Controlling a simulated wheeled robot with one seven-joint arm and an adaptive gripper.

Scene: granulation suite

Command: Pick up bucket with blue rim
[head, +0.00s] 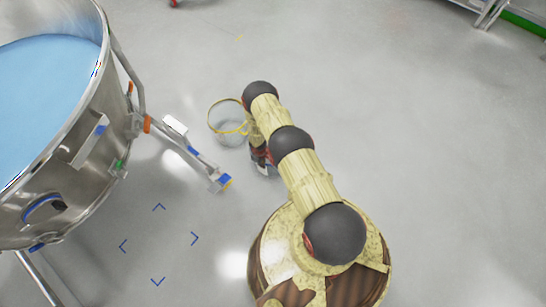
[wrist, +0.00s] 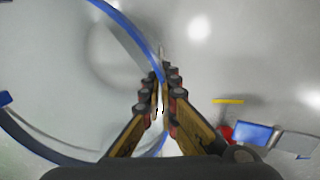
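A clear, round bucket (head: 213,122) shows in the head view, left of my arm's end. Its rim looks yellow there. In the wrist view the large bucket rim (wrist: 127,24) looks blue and curves down from the top to my gripper (wrist: 160,84). The two fingers lean close together, with the rim passing through the narrow gap between them, so they look shut on it. The fingers hide part of the rim. In the head view my arm covers the fingers. I cannot tell whether the bucket touches the floor.
A large steel vessel (head: 88,150) with blue contents stands at the left. Blue corner marks (head: 158,207) lie on the floor. The floor to the right is clear.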

